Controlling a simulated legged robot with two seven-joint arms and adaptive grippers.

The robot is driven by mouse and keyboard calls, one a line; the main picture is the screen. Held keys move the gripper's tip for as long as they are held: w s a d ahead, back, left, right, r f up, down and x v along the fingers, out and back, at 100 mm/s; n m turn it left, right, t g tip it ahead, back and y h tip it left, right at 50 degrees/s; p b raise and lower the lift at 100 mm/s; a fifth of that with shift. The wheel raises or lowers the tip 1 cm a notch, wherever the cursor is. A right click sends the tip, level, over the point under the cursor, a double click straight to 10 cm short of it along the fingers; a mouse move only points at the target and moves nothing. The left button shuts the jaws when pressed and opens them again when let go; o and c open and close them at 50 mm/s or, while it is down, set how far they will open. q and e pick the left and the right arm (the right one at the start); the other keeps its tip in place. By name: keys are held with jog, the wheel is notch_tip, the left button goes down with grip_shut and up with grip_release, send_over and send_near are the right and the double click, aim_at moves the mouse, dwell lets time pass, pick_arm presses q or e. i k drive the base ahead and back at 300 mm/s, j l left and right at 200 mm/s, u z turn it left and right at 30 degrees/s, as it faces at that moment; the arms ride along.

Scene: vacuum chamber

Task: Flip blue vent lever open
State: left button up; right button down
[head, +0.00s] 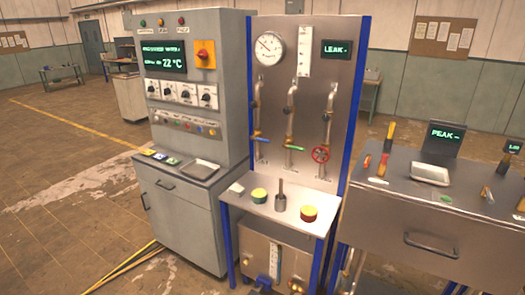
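The blue vent lever (262,140) is small and sits at the lower end of the left pipe (257,108) on the upright metal panel. It points right and slightly downward, across the pipe. It is too small to tell whether its valve is open or shut. Neither of my grippers shows in the head view, so nothing is seen touching the lever.
A grey control cabinet (185,205) stands left, a tool bench (425,215) right.

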aim_at(263, 140)
jog(key=i+j, duration=1.9)
jog(key=k+j+u, duration=0.05)
jog(key=j, duration=0.1)
